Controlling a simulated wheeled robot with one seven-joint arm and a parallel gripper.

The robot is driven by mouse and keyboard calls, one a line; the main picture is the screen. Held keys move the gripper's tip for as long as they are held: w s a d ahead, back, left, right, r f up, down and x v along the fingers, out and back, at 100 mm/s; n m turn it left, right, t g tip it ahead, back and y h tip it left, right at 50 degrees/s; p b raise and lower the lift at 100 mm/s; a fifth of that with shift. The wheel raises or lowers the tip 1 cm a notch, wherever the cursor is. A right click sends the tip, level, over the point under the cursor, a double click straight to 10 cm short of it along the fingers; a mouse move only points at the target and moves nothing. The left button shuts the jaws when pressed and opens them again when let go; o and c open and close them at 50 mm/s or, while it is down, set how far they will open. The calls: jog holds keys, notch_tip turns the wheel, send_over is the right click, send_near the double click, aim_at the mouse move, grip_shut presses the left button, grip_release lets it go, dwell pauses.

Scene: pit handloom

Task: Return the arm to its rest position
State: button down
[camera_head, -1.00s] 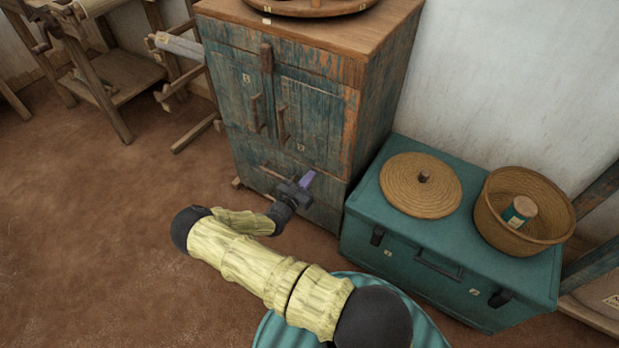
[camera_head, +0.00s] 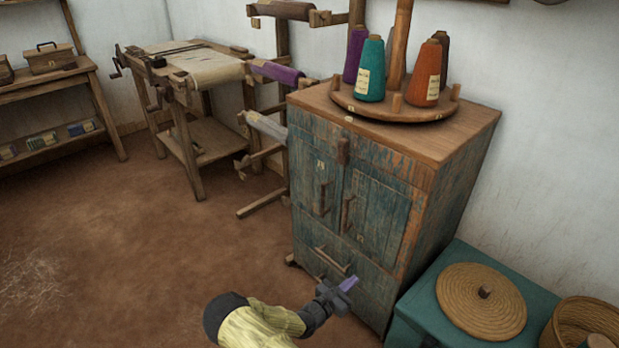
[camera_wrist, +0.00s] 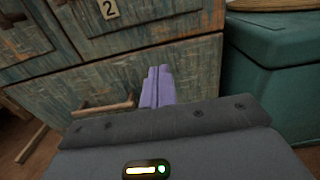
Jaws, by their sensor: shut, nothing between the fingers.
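My gripper (camera_head: 347,285) is in front of the lower part of the blue-and-orange worn wooden cabinet (camera_head: 372,214) in the head view. Its purple fingers are together with nothing between them. In the wrist view my gripper (camera_wrist: 158,88) points at the cabinet's drawer front (camera_wrist: 110,84), with the fingers side by side. The drawer's wooden handle (camera_wrist: 103,108) lies just left of the fingers. I cannot tell the exact gap between fingertips and cabinet. My arm shows at the bottom of the head view, partly cut off.
A teal trunk (camera_head: 412,309) with a round woven lid (camera_head: 481,302) and a basket (camera_head: 583,318) stands right of the cabinet. A turntable (camera_head: 394,107) with several yarn cones is on the cabinet. A wooden rack and a loom table stand behind left.

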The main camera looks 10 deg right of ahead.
jog(key=shift+d+r, duration=0.1)
jog(key=s+r+m+g+y, duration=0.5)
jog(key=s+r+m+g, duration=0.4)
jog(key=s+m+g, duration=0.3)
jog(key=s+a+r+m+t+y, duration=0.2)
jog(key=s+a+r+m+y, duration=0.15)
jog(key=r, duration=0.25)
jog(key=s+a+r+m+t+y, duration=0.1)
jog(key=s+a+r+m+y, duration=0.2)
jog(key=r+m, duration=0.3)
jog(key=s+a+r+m+t+y, duration=0.2)
jog(key=s+a+r+m+y, duration=0.15)
jog(key=r, duration=0.35)
jog(key=w+r+p+v, duration=0.1)
jog(key=w+p+v, duration=0.2)
jog(key=p+v, duration=1.3)
jog(key=w+p+v, duration=0.4)
jog(key=p+v, duration=1.3)
jog(key=shift+w+d+r+n, duration=0.3)
jog(key=shift+w+d+r, duration=0.15)
jog(key=shift+d, duration=0.1)
